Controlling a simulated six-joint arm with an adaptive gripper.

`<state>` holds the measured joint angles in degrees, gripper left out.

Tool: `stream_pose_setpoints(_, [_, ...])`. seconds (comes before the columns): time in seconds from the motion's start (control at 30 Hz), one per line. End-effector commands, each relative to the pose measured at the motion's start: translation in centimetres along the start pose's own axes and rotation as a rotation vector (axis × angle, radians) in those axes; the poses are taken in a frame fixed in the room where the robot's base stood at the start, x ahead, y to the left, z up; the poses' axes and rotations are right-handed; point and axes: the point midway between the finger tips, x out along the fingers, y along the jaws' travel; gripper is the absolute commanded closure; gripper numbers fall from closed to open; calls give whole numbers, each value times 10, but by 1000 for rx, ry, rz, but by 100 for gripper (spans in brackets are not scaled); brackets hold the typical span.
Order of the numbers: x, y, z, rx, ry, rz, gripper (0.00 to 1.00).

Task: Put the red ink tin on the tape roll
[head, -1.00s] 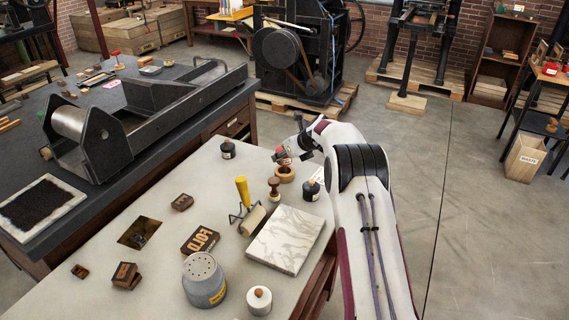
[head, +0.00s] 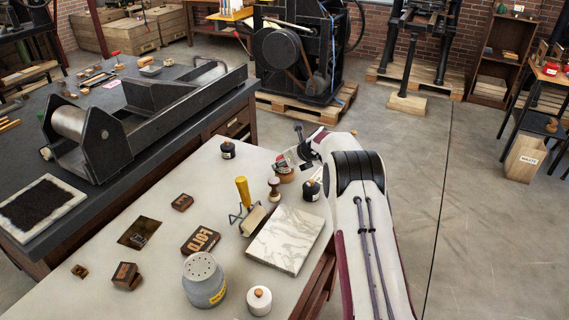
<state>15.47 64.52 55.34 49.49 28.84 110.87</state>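My gripper (head: 282,161) is low over the far right part of the pale worktable, right at the tape roll. The tape roll (head: 286,177) is a tan-brown ring on the table, its top largely covered by my gripper. The red ink tin is hard to make out; only a little red shows among my fingers, just above the roll. I cannot tell whether the tin touches the roll or whether my fingers are shut on it.
A dark bottle (head: 310,190) stands close right of the roll, and a wooden-handled stamp (head: 274,189) close in front. A yellow-handled roller (head: 247,205) and a marble slab (head: 286,239) lie nearer. Another dark bottle (head: 228,149) stands to the left.

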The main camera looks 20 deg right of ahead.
Motion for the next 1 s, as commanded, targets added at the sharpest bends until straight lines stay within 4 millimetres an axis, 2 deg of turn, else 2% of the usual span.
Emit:
stream_pose_setpoints(0.07, [1, 0, 0, 0, -1, -1, 92])
stream_pose_setpoints(0.1, [1, 0, -1, 0, 0, 0, 53])
stream_pose_setpoints(0.13, [1, 0, -1, 0, 0, 0, 46])
stream_pose_setpoints(0.67, [-3, 0, 1, 0, 0, 0, 46])
stream_pose_setpoints(1.0, [-23, -1, 2, 2, 0, -1, 46])
